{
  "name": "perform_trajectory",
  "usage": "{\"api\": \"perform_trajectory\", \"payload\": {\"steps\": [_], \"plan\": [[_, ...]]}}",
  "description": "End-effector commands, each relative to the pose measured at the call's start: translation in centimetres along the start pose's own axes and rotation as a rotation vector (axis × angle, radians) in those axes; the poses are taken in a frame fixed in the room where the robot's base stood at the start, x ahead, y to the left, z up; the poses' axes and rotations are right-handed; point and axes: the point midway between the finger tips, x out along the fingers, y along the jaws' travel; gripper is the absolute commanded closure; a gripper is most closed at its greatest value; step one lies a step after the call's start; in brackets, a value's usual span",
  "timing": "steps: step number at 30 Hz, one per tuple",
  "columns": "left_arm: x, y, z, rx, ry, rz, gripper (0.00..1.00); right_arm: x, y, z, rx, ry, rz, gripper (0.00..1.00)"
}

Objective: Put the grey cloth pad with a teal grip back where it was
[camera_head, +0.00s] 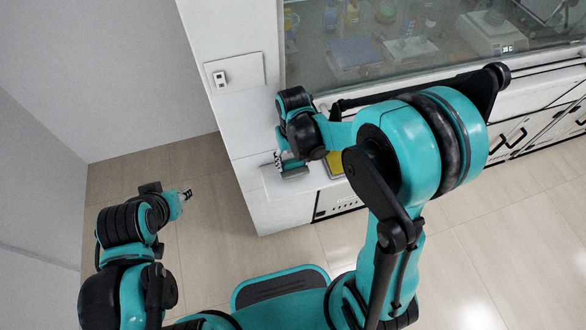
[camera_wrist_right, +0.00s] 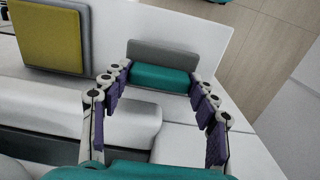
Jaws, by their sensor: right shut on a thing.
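The grey cloth pad with a teal grip (camera_wrist_right: 165,55) is in my right gripper (camera_wrist_right: 161,78), whose fingers close on the two ends of the teal grip. In the head view the grey pad (camera_head: 295,171) shows small below the right gripper (camera_head: 281,160), at the left end of the white fumehood ledge (camera_head: 279,188). I cannot tell whether the pad touches the ledge. My left gripper (camera_head: 186,194) hangs over the floor at the left, away from the pad, and its finger opening is too small to judge.
A yellow pad with a grey backing (camera_wrist_right: 47,36) lies on the ledge beside the grey pad, partly hidden by my right arm in the head view (camera_head: 336,166). The fumehood glass (camera_head: 330,70) stands behind, with labware inside. Tiled floor (camera_head: 215,215) is clear left of the cabinet.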

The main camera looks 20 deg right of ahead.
Motion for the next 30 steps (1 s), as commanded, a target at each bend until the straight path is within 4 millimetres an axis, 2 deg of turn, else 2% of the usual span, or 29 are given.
{"api": "perform_trajectory", "payload": {"steps": [7, 10, 11, 14, 15, 17, 18, 26, 30], "plan": [[1.3, 0.0, 0.9, 0.000, 0.000, 0.000, 0.62, 3.9, 0.0, 0.0, 0.000, 0.000, 0.000, 0.64], [1.4, 0.0, 1.0, 0.000, 0.000, 0.000, 0.62, 4.2, 0.0, 0.0, 0.000, 0.000, 0.000, 0.67], [1.3, 0.0, 0.9, 0.000, 0.000, 0.000, 0.62, 4.2, 0.0, 0.0, 0.000, 0.000, 0.000, 0.72], [1.3, 0.0, 0.9, 0.000, 0.000, 0.000, 0.62, 4.1, 0.0, 0.0, 0.000, 0.000, 0.000, 0.72], [1.3, 0.0, 0.9, 0.000, 0.000, 0.000, 0.62, 4.1, 0.0, 0.0, 0.000, 0.000, 0.000, 0.38], [1.2, 0.0, 0.9, 0.000, 0.000, 0.000, 0.62, 4.1, 0.0, 0.0, 0.000, 0.000, 0.000, 0.22], [1.2, 0.0, 0.9, 0.000, 0.000, 0.000, 0.62, 4.1, 0.0, 0.0, 0.000, 0.000, 0.000, 0.20], [1.2, 0.0, 0.9, 0.000, 0.000, 0.000, 0.62, 4.0, 0.0, 0.0, 0.000, 0.000, 0.000, 0.20], [0.9, 0.0, 0.6, 0.000, 0.000, 0.000, 0.62, 3.0, 0.0, 0.0, 0.000, 0.000, 0.000, 0.20]]}}
